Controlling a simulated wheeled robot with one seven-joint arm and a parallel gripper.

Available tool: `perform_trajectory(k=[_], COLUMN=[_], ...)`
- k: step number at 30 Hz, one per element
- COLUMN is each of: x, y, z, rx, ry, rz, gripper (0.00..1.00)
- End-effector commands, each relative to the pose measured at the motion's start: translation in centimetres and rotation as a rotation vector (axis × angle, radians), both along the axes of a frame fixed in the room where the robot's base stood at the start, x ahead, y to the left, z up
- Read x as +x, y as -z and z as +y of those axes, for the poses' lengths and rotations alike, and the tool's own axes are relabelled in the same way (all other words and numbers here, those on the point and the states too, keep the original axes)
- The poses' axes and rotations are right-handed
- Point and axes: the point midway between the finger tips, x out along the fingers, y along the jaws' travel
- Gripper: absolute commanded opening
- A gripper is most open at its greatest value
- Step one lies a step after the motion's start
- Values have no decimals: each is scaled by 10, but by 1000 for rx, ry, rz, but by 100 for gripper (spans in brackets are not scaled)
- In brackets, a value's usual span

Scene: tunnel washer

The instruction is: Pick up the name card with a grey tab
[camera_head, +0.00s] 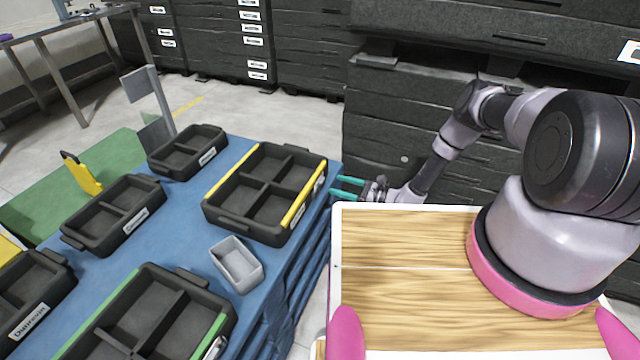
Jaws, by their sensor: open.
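My gripper (346,188), with two teal fingers, is open and empty. It points left, just off the right edge of the blue table (180,245), close to the yellow-edged black tray (236,221). White name cards sit on the fronts of the black trays: one on the back tray (207,156), one on the middle-left tray (136,221), one on the front-left tray (30,320). Another card (319,184) is on the yellow-edged tray, nearest my gripper. I cannot make out a grey tab on any of them.
A small grey bin (237,265) stands on the blue table in front of the yellow-edged tray. A green-edged black tray (145,315) is at the front. A grey post (158,95) rises behind the table. Stacked black crates (400,110) stand behind my arm.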

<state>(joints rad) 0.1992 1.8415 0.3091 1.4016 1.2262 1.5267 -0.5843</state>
Motion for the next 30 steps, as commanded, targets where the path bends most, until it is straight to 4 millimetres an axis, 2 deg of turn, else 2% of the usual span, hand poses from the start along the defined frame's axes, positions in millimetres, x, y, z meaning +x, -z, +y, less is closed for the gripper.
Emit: perform_trajectory(k=[3,7,17,18,23,24,30], x=[5,10,13,13,13,13,13], y=[-3,-3,-3,-3,-3,-3,-3], z=[20,35,42,42,42,42,42], rx=[0,-1,0,0,0,0,0], ry=[-4,-2,0,0,0,0,0], rz=[-2,-2,-1,-1,-1,-1,-1], gripper=[80,80,80,65,4,0,0])
